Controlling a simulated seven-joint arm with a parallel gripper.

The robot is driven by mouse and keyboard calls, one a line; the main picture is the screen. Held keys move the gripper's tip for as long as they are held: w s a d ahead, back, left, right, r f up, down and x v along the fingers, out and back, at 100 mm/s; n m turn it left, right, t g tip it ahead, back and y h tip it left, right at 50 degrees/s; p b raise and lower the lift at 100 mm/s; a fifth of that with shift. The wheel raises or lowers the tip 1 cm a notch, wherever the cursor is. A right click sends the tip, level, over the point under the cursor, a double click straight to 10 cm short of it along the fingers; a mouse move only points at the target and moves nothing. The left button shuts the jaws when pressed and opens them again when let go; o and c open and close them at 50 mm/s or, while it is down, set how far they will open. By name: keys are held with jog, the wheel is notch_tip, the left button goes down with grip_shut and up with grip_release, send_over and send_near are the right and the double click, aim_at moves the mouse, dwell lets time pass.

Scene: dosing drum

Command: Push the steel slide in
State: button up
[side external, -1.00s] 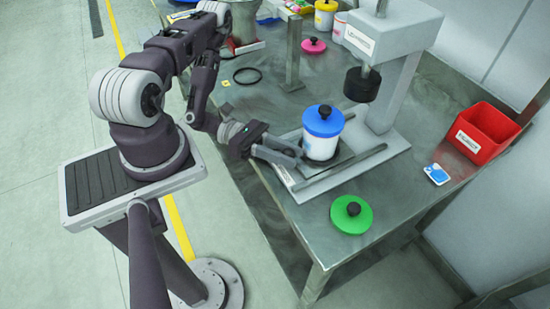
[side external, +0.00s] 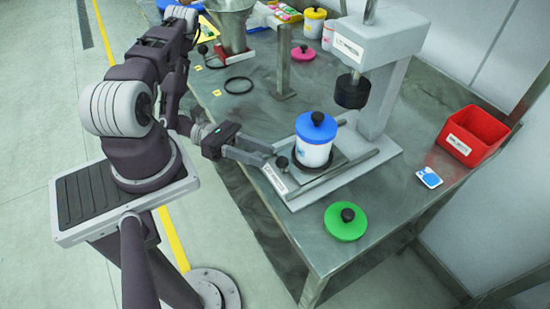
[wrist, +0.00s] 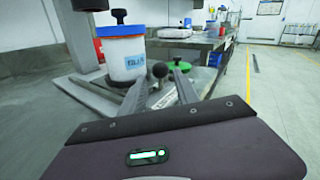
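The steel slide (side external: 302,171) lies between two rails on the press base, carrying a white canister with a blue lid (side external: 316,125). Its black ball knob (side external: 282,162) faces my gripper and also shows in the wrist view (wrist: 160,70). The canister stands upright, off to the near side of the black press head (side external: 352,90), not under it. My gripper (side external: 266,156) is low at the knob end of the slide. In the wrist view its two fingers (wrist: 160,84) are apart, with the knob between or just beyond their tips; contact cannot be told.
A green lid (side external: 346,222) lies on the table in front of the base. A red bin (side external: 473,136) and a blue-white card (side external: 429,177) are at the right.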

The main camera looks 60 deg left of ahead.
jog(key=shift+s+a, duration=0.3)
jog(key=shift+a, duration=0.15)
jog(key=shift+c, duration=0.3)
